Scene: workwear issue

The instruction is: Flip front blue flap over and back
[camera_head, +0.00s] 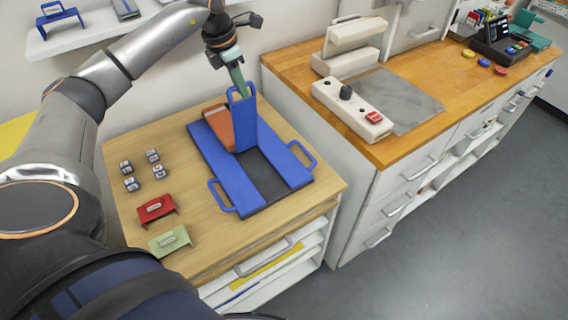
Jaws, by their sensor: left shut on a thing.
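The blue folding board (211,153) lies on the wooden-topped cabinet, with a dark grey middle strip. One blue flap (244,124) of it stands roughly upright, its handle loop at the top. My left gripper (239,84) comes from above and is shut on this flap at its handle. An orange-brown piece (217,124) is beside the raised flap on its left; whether it is cloth or a panel I cannot tell. Two more blue handle loops stick out at the board's lower left and right. My right gripper is out of view.
Several small labelled blocks (131,185), a red holder (156,208) and a green holder (170,241) stand left of the board. A counter (310,60) with a white press (350,108) stands to the right. The wooden top (300,208) is bare in front.

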